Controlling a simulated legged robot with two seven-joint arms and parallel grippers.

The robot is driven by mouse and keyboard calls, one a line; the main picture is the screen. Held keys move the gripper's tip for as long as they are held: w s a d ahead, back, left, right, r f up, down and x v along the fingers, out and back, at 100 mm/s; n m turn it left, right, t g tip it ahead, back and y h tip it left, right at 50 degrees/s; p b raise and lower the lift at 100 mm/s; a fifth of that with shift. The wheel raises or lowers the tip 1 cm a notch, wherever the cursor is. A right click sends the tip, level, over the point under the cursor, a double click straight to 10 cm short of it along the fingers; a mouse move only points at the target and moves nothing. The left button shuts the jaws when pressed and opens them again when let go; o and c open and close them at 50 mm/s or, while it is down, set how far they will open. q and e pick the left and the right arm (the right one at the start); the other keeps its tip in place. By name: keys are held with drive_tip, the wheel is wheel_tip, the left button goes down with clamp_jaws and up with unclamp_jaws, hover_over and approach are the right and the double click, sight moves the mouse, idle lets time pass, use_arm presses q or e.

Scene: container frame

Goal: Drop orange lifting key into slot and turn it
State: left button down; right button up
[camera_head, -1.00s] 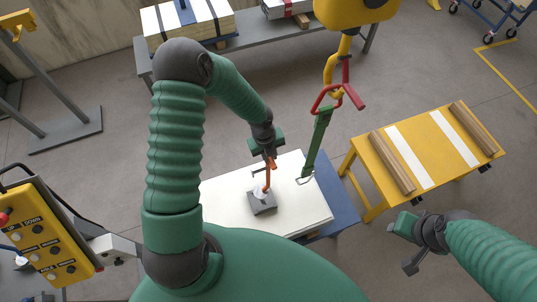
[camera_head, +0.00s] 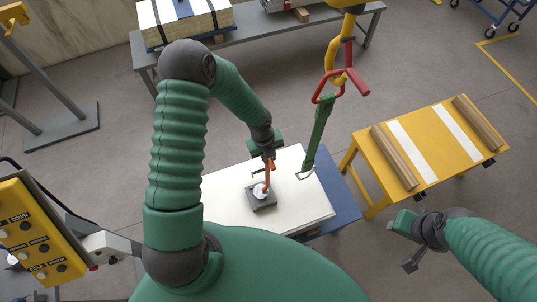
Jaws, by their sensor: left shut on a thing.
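The orange lifting key (camera_head: 267,180) stands roughly upright, its lower end at the light round middle of a small dark grey block (camera_head: 263,202). The block sits on a white slab (camera_head: 231,206). My left gripper (camera_head: 269,162) is above the block and shut on the key's upper part. Whether the key's tip is inside the slot is too small to tell.
A yellow table (camera_head: 408,188) with wooden bars stands at right. A yellow button pendant (camera_head: 36,235) is at lower left. A grey bench (camera_head: 270,33) stands behind.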

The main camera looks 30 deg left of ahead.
use_arm(q)
drive_tip(key=shift+f+b, duration=0.35)
drive_tip(key=shift+f, duration=0.3)
drive_tip(key=shift+f+b, duration=0.55)
drive_tip(key=shift+f, duration=0.25)
drive_tip(key=n, duration=0.2)
drive_tip(key=a+n+b, duration=0.1)
drive_tip(key=n, duration=0.2)
drive_tip(key=shift+w+a+n+y, duration=0.35)
drive_tip(key=shift+a+n+y, duration=0.05)
drive_tip(key=a+n+b, duration=0.1)
drive_tip(key=n, duration=0.3)
drive_tip(key=s+a+n, duration=0.1)
drive_tip(key=n, duration=0.3)
drive_tip(key=a+n+y+b, duration=0.1)
drive_tip(key=n, duration=0.3)
drive_tip(key=shift+s+a+r+b, duration=0.1)
drive_tip(key=shift+s+a+b, duration=0.15)
drive_tip(key=shift+a+b, duration=0.1)
drive_tip(key=c, duration=1.2)
unclamp_jaws()
drive_tip(key=shift+s, duration=0.1)
drive_tip(key=shift+d, duration=0.1)
